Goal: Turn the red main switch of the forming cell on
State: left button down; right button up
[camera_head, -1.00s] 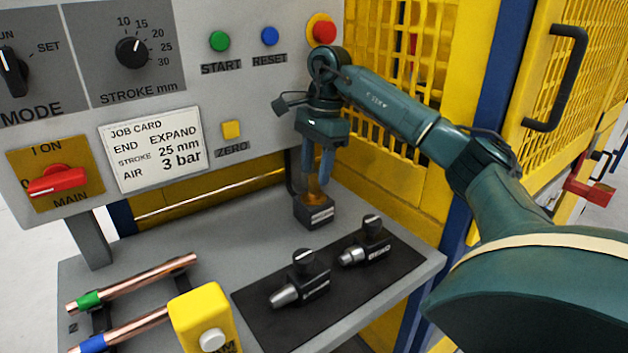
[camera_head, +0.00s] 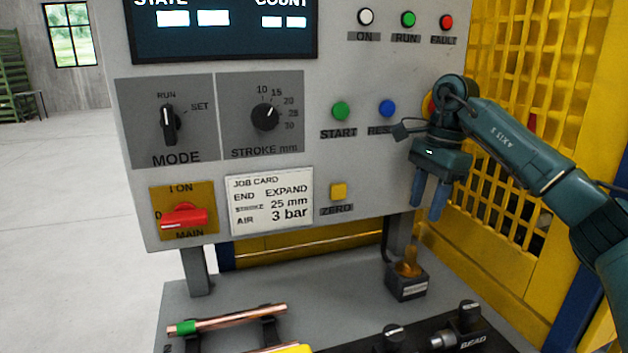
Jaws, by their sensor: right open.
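The red main switch (camera_head: 184,217) sits on a yellow plate (camera_head: 170,195) at the lower left of the grey control panel. Its handle lies roughly level, and the plate reads "I ON" above and "MAIN" below. My right gripper (camera_head: 430,205) is open and empty, pointing down in front of the panel's lower right part. My left gripper is not in view.
The job card (camera_head: 271,203), yellow ZERO button (camera_head: 339,191) and START button (camera_head: 341,111) lie between gripper and switch. MODE (camera_head: 168,124) and STROKE (camera_head: 265,117) knobs are above. Copper tubes (camera_head: 230,318) and tools lie on the bench. A yellow mesh guard (camera_head: 540,120) stands at right.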

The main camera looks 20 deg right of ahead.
aim_at(186, 214)
jog(key=k, duration=1)
